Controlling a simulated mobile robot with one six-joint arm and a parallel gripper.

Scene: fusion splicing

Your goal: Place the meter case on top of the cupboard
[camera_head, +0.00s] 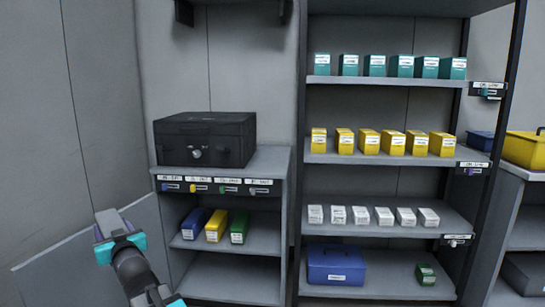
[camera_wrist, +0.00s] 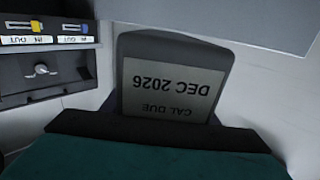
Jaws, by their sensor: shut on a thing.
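My gripper (camera_head: 120,243) is at the lower left in the head view, left of the cupboard (camera_head: 275,172). It is shut on a small dark grey case with a pale label reading "CAL DUE DEC 2026", which I take to be the meter case (camera_wrist: 130,52). The label appears upside down in the wrist view. In the head view only a small grey part of the held thing shows above the teal fingers. The cupboard's top holds a large black box with a round knob (camera_head: 206,139). A strip of top surface shows in front and to the right of it.
A grey panel, perhaps an open door (camera_head: 60,268), stands left of the cupboard, behind my arm. Blue, yellow and green binders (camera_head: 215,226) sit on the cupboard's shelf. A tall rack (camera_head: 385,84) with several rows of boxes stands close on the right. A dark bracket (camera_head: 235,8) hangs above.

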